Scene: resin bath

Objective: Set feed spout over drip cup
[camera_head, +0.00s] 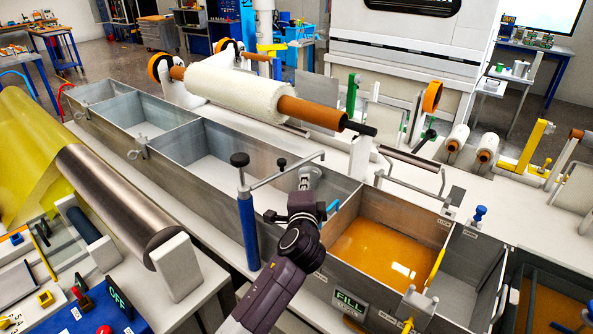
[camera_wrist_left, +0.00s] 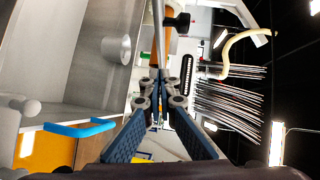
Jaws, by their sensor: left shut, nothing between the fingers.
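The feed spout (camera_head: 288,169) is a thin grey pipe swinging out from the top of a blue post (camera_head: 248,228), with a black knob above. Its free end reaches over the metal trough, above a small grey round part, likely the drip cup (camera_head: 309,174). In the left wrist view a pale cup-like cylinder (camera_wrist_left: 118,50) stands out from the metal wall, and the spout pipe (camera_wrist_left: 158,32) shows just beyond the fingertips. My left gripper (camera_head: 306,197) is shut and empty, close to the pipe; it also shows in the left wrist view (camera_wrist_left: 158,78). My right gripper is out of view.
A resin bath (camera_head: 372,250) with amber liquid lies right of my gripper, with a FILL sign (camera_head: 348,301) on its front. A blue handle (camera_wrist_left: 80,128) sits near the gripper. A white roll (camera_head: 235,92) spans behind the trough; a dark roller (camera_head: 120,205) stands left.

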